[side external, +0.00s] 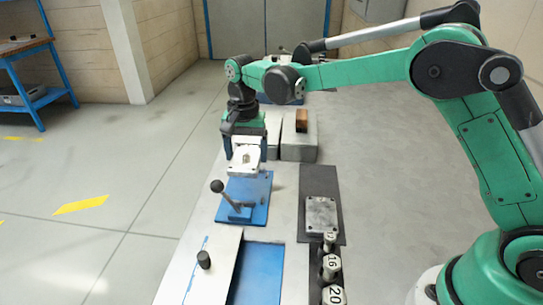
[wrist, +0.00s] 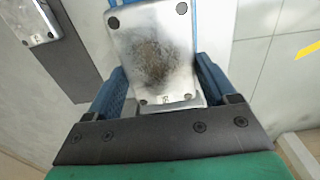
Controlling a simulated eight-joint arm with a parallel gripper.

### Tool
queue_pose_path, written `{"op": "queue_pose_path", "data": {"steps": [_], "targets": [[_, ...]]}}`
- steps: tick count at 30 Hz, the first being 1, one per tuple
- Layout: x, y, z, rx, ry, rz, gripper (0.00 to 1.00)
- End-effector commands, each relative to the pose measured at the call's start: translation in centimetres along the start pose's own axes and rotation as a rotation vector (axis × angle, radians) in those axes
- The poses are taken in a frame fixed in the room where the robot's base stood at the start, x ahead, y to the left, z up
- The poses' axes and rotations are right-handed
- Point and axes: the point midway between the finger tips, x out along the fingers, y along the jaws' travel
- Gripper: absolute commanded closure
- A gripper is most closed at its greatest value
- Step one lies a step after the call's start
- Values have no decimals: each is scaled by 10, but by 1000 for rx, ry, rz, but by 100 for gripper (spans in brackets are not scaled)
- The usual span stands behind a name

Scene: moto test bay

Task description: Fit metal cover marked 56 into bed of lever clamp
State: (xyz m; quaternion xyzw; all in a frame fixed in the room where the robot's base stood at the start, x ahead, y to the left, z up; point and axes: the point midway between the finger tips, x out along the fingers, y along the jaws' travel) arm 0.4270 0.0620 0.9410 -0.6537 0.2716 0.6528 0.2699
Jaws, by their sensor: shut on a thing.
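My gripper (side external: 246,158) is shut on a scuffed metal cover (wrist: 152,50) with dark corner holes. A small tag sits at its near edge in the wrist view, but I cannot read its number. The blue fingers (wrist: 158,95) flank the cover on both sides. In the side view the held cover (side external: 245,156) is at the far end of the lever clamp's blue base plate (side external: 258,190). The clamp's lever with its black knob (side external: 217,186) stands raised and tilted. I cannot tell whether the cover touches the bed, which is largely hidden.
A second metal cover (side external: 321,214) lies on a dark mat (side external: 318,178); it also shows in the wrist view (wrist: 38,20). Several numbered cylinders (side external: 331,267) stand at the near right. A grey block (side external: 299,148) with a brown piece (side external: 302,120) is behind. A blue recess (side external: 258,275) lies in front.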

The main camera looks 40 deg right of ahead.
Motion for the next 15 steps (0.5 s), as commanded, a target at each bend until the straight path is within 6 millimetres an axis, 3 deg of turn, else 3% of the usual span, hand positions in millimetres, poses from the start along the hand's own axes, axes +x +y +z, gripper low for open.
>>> {"op": "queue_pose_path", "data": {"steps": [15], "targets": [[42,0,0,0,0,0,83]]}}
